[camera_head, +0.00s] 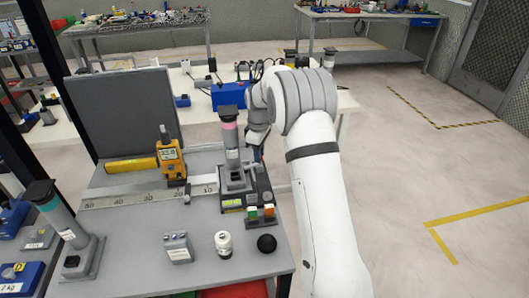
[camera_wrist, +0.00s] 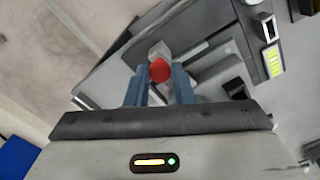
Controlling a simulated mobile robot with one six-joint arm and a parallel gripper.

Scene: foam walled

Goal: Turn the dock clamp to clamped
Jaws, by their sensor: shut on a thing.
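The dock (camera_head: 236,198) is a dark grey unit on the right part of the grey bench. An upright grey cylinder with a pink band (camera_head: 230,125) and a black cap stands in it. My gripper (camera_wrist: 159,90) is at the dock's right side, largely hidden behind my arm in the head view. In the wrist view its blue fingers are shut on the clamp handle, whose red round end (camera_wrist: 160,70) shows between the fingertips. A pale grey block shows just beyond the red end. The clamp's exact angle is hard to tell.
A small grey box (camera_head: 178,248), a white knob (camera_head: 223,243) and a black ball (camera_head: 267,243) are near the front edge. A second grey cylinder (camera_head: 66,222) stands at left.

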